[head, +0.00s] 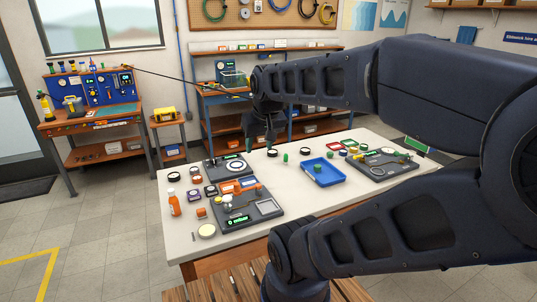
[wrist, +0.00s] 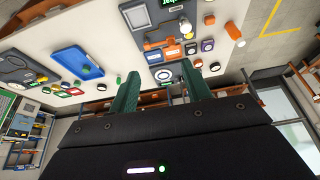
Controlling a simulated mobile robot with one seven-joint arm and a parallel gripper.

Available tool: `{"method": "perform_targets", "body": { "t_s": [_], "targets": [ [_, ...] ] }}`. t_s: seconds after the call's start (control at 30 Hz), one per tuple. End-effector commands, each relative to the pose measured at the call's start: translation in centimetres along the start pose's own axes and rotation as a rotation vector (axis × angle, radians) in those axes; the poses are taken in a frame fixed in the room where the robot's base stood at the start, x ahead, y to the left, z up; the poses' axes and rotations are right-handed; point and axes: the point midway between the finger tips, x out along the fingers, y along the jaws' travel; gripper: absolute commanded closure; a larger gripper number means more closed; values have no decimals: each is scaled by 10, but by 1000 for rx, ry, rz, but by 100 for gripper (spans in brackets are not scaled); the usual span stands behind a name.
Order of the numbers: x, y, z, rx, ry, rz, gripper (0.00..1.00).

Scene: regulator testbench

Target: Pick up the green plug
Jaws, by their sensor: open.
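A small upright green piece, which looks like the green plug (head: 285,158), stands on the white table between my gripper and the blue tray. In the wrist view a green bit (wrist: 118,80) shows just left of the left finger and may be the same piece. Another green round piece (head: 317,168) lies in the blue tray; it also shows in the wrist view (wrist: 86,69). My gripper (head: 260,146) hangs over the table's far side, left of the upright green piece. In the wrist view my gripper (wrist: 160,82) has its green fingers wide apart, with nothing held between them.
The blue tray (head: 334,176) sits right of centre on the white table (head: 301,207). Dark test benches stand at the left front (head: 268,208) and right (head: 366,174). Several small dark-and-white round parts, an orange bottle (head: 174,204) and coloured frames lie around.

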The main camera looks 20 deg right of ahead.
Motion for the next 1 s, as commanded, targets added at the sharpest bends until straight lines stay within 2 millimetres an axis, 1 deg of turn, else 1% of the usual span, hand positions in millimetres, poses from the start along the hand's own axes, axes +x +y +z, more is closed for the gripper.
{"method": "perform_targets", "body": {
  "t_s": [0.17,0.23,0.47,0.6,0.77,1.0],
  "targets": [
    [5,8,-32,103,-31,26,52],
    [8,13,-49,160,-45,40,52],
    [26,33,-103,344,-87,83,52],
    [42,48,-134,454,-111,108,52],
    [64,68,-168,584,-138,135,52],
    [106,104,-213,776,-175,175,52]
  ]
}}
